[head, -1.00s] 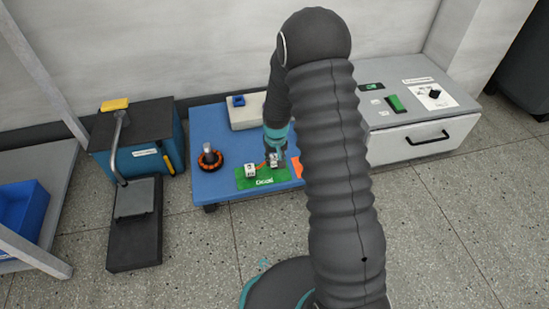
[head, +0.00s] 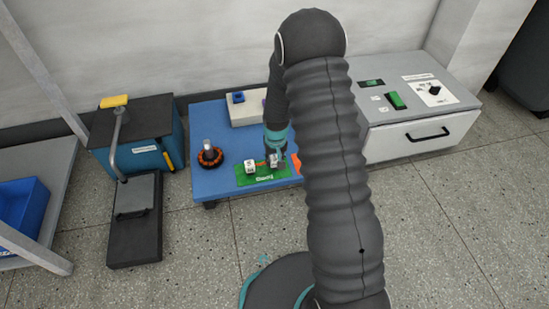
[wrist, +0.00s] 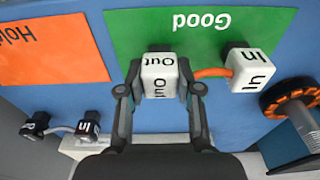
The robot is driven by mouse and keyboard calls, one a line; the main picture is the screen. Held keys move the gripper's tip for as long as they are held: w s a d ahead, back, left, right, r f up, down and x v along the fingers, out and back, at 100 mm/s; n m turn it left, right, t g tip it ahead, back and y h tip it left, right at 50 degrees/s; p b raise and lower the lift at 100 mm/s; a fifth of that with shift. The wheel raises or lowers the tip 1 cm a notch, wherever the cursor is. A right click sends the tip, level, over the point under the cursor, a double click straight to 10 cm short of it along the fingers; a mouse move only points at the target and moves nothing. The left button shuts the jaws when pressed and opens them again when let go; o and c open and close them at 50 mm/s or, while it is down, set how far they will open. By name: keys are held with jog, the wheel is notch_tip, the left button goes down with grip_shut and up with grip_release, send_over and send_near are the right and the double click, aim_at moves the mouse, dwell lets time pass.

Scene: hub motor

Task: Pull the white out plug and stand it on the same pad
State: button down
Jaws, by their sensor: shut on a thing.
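The white Out plug (wrist: 160,82) is a small block lettered "Out", with a black part at its far end. My gripper (wrist: 161,92) is shut on it, one finger on each side. In the head view my gripper (head: 275,158) is over the right part of the green "Good" pad (head: 263,178); the pad also fills the top of the wrist view (wrist: 125,38). I cannot tell whether the plug touches the pad. An orange cable (wrist: 211,72) runs from near the Out plug to the white In plug (wrist: 250,76), which also shows in the head view (head: 250,166).
An orange "Hold" pad (wrist: 55,45) lies beside the green one on the blue table (head: 222,186). A motor with an orange ring (head: 210,157) stands left of the pad. A second In plug (wrist: 88,127) and Out plug (wrist: 35,124), joined by a grey cable, are near a pale block.

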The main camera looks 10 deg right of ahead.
jog(key=shift+f, duration=0.25)
dwell(0.5)
jog(key=c, duration=0.7)
grip_release()
notch_tip(320, 180, up, 12)
jog(key=s, duration=0.1)
jog(key=shift+s, duration=0.2)
